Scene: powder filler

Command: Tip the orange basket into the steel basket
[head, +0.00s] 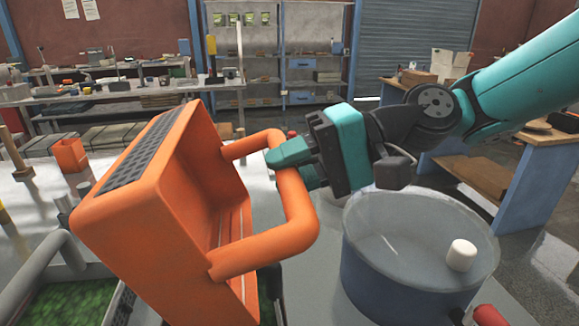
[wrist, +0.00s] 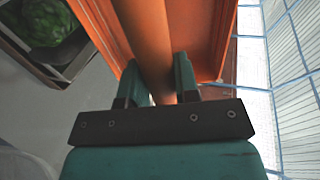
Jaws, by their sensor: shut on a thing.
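The orange basket (head: 150,215) is held up in front of me, tilted on its side with its open mouth facing right. The part of its inside that shows looks empty. My gripper (head: 288,165) is shut on the basket's thick orange handle, which also shows between the fingers in the wrist view (wrist: 150,45). A grey basket with a tubular handle (head: 35,270), which looks like the steel basket, stands at the lower left with green contents. It is partly hidden behind the orange basket. Its dark rim and green contents appear at the upper left of the wrist view (wrist: 40,68).
A round grey vessel (head: 385,265) stands at the lower right beneath my arm, with a white cylinder (head: 461,256) at it. A small orange box (head: 70,155) and wooden posts are at the left. Benches (head: 135,92) and shelves stand behind, with open floor between.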

